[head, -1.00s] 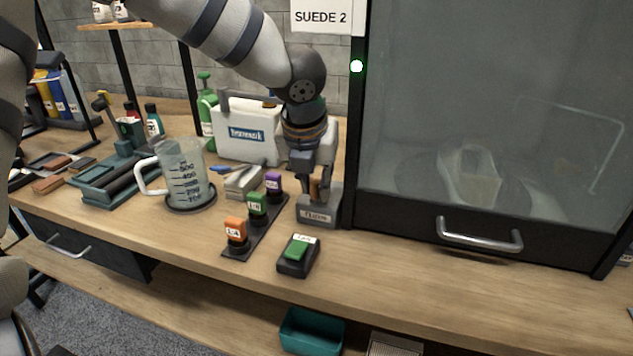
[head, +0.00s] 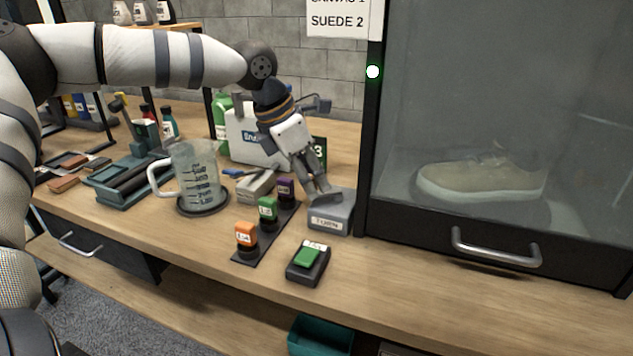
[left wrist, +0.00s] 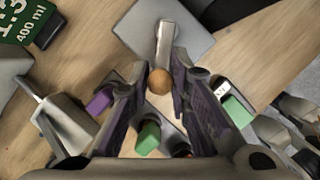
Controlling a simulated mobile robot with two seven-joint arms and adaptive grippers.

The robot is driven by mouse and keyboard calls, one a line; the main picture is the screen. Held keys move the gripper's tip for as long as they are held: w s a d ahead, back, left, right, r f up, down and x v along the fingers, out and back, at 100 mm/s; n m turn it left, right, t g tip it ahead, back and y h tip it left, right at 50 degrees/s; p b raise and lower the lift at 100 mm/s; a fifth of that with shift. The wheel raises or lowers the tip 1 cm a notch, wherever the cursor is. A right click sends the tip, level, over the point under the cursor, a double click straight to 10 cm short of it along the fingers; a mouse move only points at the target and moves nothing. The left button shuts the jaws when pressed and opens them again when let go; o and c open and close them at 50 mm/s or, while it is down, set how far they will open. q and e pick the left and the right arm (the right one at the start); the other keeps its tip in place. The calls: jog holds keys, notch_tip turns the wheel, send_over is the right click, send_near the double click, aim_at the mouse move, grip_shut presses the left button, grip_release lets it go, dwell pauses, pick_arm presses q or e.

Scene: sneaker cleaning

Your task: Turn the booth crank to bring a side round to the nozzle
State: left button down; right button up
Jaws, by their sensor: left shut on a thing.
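The booth crank is a grey box (head: 330,218) with a white label, standing left of the booth (head: 480,110). Its metal arm (left wrist: 166,42) and round wooden knob (left wrist: 160,81) show in the left wrist view. My left gripper (head: 322,196) is over the crank box, its fingers shut on the knob. In the head view the fingers hide the knob. Behind the booth's hazy glass, a beige sneaker (head: 482,178) with a pale sole shows a long side to the front. The nozzle cannot be made out clearly. My right gripper is not in view.
A measuring jug (head: 196,172) stands left. The booth's drawer-like handle (head: 496,250) juts forward. A light (head: 372,72) glows on the booth post.

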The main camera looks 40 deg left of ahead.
pick_arm(q)
jog(key=m, duration=0.1)
jog(key=w+a+m+g+b, duration=0.1)
jog(key=m+h, duration=0.1)
jog(key=m, duration=0.1)
jog(key=shift+w+a+f+b, duration=0.15)
jog(key=shift+w+f+b, duration=0.1)
jog(key=shift+w+b, duration=0.1)
jog(key=shift+w+a+r+m+g+h+b, duration=0.15)
jog(key=shift+w+m+g+b, duration=0.15)
jog(key=shift+m, duration=0.45)
jog(key=shift+w+m+g+h+b, duration=0.15)
jog(key=shift+m+g+b, duration=0.15)
jog(key=shift+m, duration=0.45)
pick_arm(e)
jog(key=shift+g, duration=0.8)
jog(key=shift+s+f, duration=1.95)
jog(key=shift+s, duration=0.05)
pick_arm(q)
jog(key=c, duration=1.5)
grip_release()
jog(key=shift+w, duration=0.1)
jog(key=shift+r, duration=0.1)
jog(key=v, duration=1.2)
